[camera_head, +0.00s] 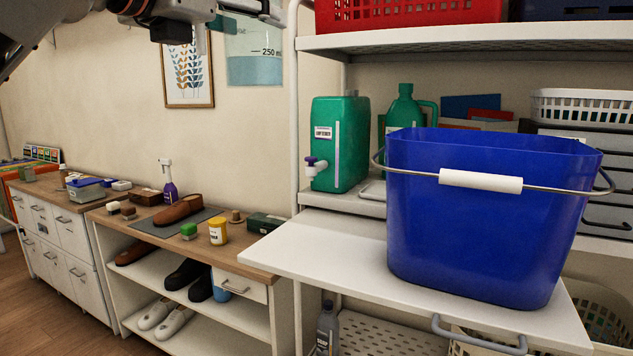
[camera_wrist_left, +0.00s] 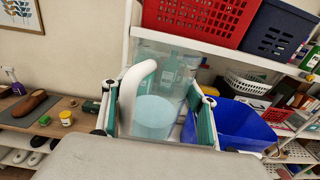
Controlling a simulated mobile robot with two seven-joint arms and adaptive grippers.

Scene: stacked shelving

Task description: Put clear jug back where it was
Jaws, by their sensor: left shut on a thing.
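The clear jug (camera_head: 254,62) hangs in the air at the top of the head view, left of the shelving post. It holds pale blue liquid and bears a 250 ml mark. My left gripper (camera_head: 228,20) is shut on it, and its top is partly cut off by the frame. In the left wrist view the jug (camera_wrist_left: 160,100) stands between the green-padded fingers of the left gripper (camera_wrist_left: 160,118), with its white curved handle toward the camera. My right gripper is not in view.
A blue bucket (camera_head: 490,225) stands on the white pull-out board (camera_head: 325,250). Green containers (camera_head: 340,145) stand behind on the shelf. A red basket (camera_head: 410,12) is on the shelf above. A low bench (camera_head: 265,272) with shoes and bottles is at left.

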